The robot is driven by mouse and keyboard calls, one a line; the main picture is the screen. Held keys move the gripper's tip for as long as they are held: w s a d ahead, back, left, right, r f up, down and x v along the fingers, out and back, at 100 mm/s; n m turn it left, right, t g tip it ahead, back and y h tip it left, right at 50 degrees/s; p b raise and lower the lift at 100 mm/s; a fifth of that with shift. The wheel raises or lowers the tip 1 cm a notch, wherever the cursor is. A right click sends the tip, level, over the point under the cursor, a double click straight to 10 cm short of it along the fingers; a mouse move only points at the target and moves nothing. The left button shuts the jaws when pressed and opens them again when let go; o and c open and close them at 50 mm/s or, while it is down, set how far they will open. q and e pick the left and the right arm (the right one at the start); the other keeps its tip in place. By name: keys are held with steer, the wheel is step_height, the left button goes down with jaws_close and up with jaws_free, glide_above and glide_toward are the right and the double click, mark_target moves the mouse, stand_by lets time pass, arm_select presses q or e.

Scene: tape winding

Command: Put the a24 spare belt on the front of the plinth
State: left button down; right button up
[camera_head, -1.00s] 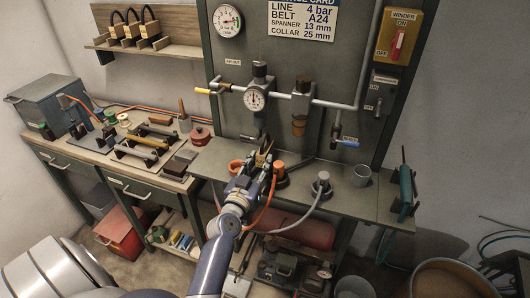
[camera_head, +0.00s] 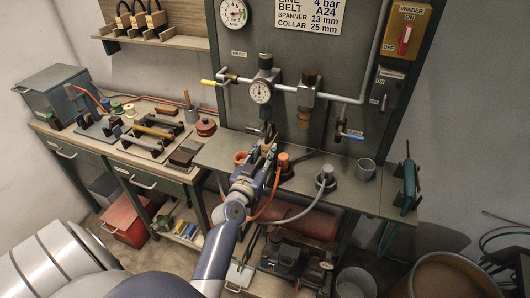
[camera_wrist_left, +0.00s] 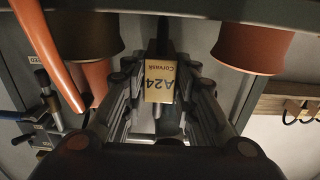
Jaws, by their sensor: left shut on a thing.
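My left gripper (camera_head: 268,148) is over the grey ledge (camera_head: 225,158) in front of the dark panel. It is shut on the A24 spare belt, whose tan tag (camera_wrist_left: 160,78) reads "A24 Corvask" upside down between the fingers in the left wrist view. In the head view the tag is a small tan patch at the fingertips; the black loop is mostly hidden. I cannot tell whether the belt touches anything. Which surface is the plinth is not clear. My right gripper is not in view.
The pressure gauge (camera_head: 260,91) and pipe are above. A grey cup (camera_head: 365,168) stands right. Three black belts (camera_head: 140,20) are on the wall shelf.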

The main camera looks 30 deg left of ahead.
mark_target(267, 141)
arm_select(q)
step_height(267, 141, up, 4)
steer(key=p, duration=0.3)
steer(key=shift+f, duration=0.25)
steer(key=s+d+p, duration=0.1)
steer(key=s+d, duration=0.2)
steer(key=s, duration=0.4)
steer(key=s+d+p, duration=0.1)
steer(key=s+d, duration=0.3)
steer(key=s, duration=0.3)
steer(key=shift+d+r, duration=0.3)
steer(key=shift+r, duration=0.05)
steer(key=s+d+f+m+h+b, duration=0.1)
steer(key=s+d+h+b, duration=0.3)
steer(key=d+b, duration=0.5)
steer(key=s+d+m, duration=0.1)
steer(key=s, duration=0.1)
steer(key=shift+s+d+f+m, duration=0.2)
steer(key=shift+s+f+m, duration=0.05)
steer(key=shift+s+m, duration=0.15)
